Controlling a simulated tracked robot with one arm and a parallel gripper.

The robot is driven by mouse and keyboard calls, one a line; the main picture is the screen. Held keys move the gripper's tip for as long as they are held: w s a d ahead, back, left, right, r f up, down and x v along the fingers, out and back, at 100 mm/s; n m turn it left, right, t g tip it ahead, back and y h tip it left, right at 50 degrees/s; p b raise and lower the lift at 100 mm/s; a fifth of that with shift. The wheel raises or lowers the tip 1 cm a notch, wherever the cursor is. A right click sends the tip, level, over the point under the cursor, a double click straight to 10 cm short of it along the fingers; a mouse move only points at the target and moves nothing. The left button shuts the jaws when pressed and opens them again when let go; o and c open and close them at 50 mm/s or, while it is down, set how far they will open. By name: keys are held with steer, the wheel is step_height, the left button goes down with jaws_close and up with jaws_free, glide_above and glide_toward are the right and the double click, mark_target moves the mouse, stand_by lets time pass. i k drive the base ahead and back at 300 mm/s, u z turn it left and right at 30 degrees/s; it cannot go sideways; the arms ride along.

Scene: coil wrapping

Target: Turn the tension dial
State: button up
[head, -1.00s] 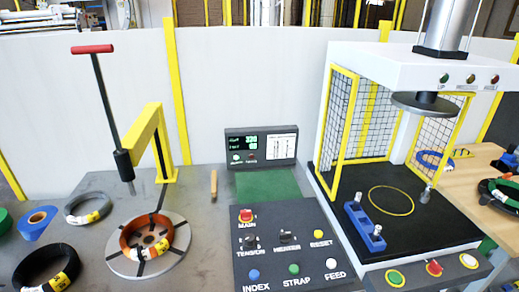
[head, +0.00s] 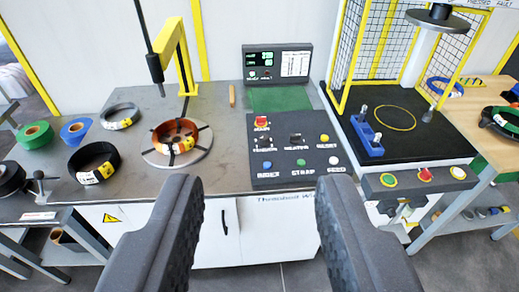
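The tension dial (head: 262,145) is a small black knob on the left of the dark control panel (head: 312,179), under the red main switch (head: 261,123). A similar black heater knob (head: 296,139) sits to its right. The panel also carries yellow, blue, green and white buttons. My gripper (head: 258,190) shows at the bottom of the head view, its two dark fingers wide apart with nothing between them. It is nearer to me than the panel and does not appear to touch anything. The dial's exact setting is too small to read.
A copper-coloured coil (head: 174,134) lies on a round turntable (head: 155,158) at left, under a yellow post (head: 184,55). A display (head: 277,63) stands behind the panel. The press (head: 408,141) with its yellow cage is at right. Loose coils and tape rolls lie far left.

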mark_target(264, 141)
steer(key=k, duration=0.9)
steer(key=u, duration=0.45)
steer(key=i, duration=2.2)
steer(key=z, duration=0.35)
